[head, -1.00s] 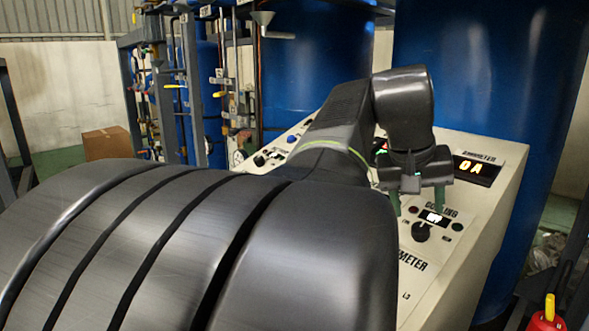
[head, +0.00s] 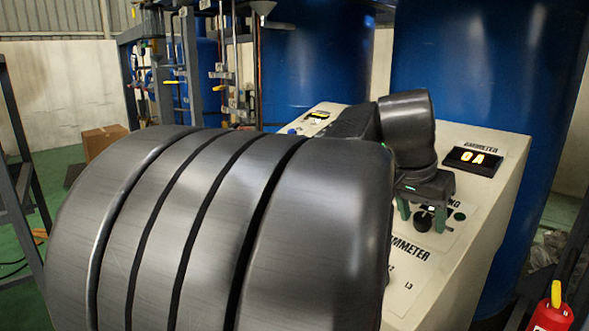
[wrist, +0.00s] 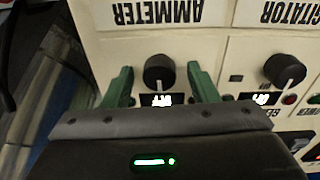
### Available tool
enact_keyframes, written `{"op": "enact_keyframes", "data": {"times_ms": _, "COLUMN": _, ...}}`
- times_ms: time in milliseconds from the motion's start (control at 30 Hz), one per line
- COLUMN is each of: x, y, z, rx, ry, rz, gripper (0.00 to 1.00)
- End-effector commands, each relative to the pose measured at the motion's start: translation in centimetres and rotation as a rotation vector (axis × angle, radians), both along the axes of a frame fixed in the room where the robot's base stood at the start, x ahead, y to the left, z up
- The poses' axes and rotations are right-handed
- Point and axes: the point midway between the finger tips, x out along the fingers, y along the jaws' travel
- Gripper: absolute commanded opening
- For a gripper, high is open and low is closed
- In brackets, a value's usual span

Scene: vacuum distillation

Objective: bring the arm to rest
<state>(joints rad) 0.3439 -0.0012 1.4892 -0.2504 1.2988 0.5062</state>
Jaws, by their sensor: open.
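My gripper (head: 422,215) is over the sloped face of the control panel (head: 405,300) in the head view. Its two green fingers are apart with nothing held between them. In the wrist view my gripper (wrist: 160,88) shows its fingers on either side of a black knob (wrist: 159,70), which sits beyond them; I cannot tell whether they touch it. The knob also shows partly in the head view (head: 424,221). My large dark arm link covers much of the head view and hides the panel's left part.
A lit ammeter display (head: 473,159) reads 0A. A second knob (wrist: 285,69) sits beside the first. Blue tanks (head: 480,70) stand behind the panel. A red extinguisher (head: 552,312) is at the lower right, a cardboard box (head: 103,141) at the left on green floor.

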Motion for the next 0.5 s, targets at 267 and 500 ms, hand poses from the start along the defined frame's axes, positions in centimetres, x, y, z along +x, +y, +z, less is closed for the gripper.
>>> {"op": "enact_keyframes", "data": {"times_ms": 267, "x": 0.05, "y": -0.02, "z": -0.15, "rx": 0.053, "ry": -0.064, "rz": -0.206, "gripper": 0.54}}
{"op": "enact_keyframes", "data": {"times_ms": 500, "x": 0.03, "y": -0.04, "z": -0.13, "rx": 0.1, "ry": -0.12, "rz": -0.39, "gripper": 0.54}}
